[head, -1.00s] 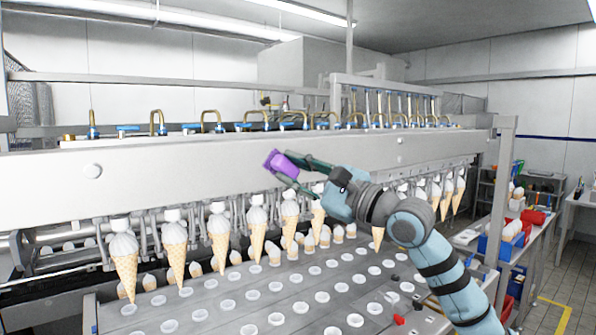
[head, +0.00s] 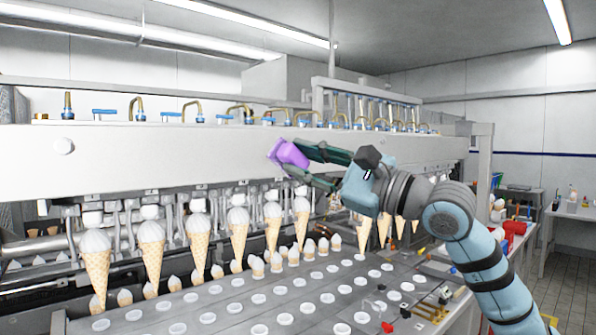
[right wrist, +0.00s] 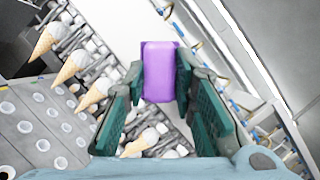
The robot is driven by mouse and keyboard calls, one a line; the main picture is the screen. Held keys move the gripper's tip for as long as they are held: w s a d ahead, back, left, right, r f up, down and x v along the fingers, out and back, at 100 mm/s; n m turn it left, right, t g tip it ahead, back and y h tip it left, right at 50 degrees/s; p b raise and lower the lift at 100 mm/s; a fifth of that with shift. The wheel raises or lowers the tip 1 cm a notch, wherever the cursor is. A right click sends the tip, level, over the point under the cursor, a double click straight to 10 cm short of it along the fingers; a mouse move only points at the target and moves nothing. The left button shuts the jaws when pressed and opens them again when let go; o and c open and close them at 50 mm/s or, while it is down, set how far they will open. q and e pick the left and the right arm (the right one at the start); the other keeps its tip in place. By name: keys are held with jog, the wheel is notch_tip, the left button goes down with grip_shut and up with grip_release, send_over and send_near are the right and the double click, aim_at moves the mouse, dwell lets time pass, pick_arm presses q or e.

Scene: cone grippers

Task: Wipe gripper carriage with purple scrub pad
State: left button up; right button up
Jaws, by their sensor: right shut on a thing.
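The gripper carriage (head: 190,155) is a long white beam across the machine, with a row of small grippers beneath it holding cones. The purple scrub pad (head: 289,155) is held in front of the carriage's face; I cannot tell whether it touches. My right gripper (head: 301,160) is shut on the pad, its dark green fingers on either side. In the right wrist view the pad (right wrist: 159,72) sits upright between the fingertips, with the white beam behind it. My left gripper is not in view.
White-topped cones (head: 151,240) hang below the beam. A grey plate with round holes (head: 262,299) lies under them, holding smaller cones. Blue and brass fittings (head: 192,110) line the beam's top. A side bench with coloured items (head: 515,229) stands at the right.

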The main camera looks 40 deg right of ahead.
jog(key=shift+s+f, duration=0.15)
jog(key=shift+s, duration=0.5)
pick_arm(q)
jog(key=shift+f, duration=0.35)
pick_arm(e)
jog(key=shift+w, duration=0.2)
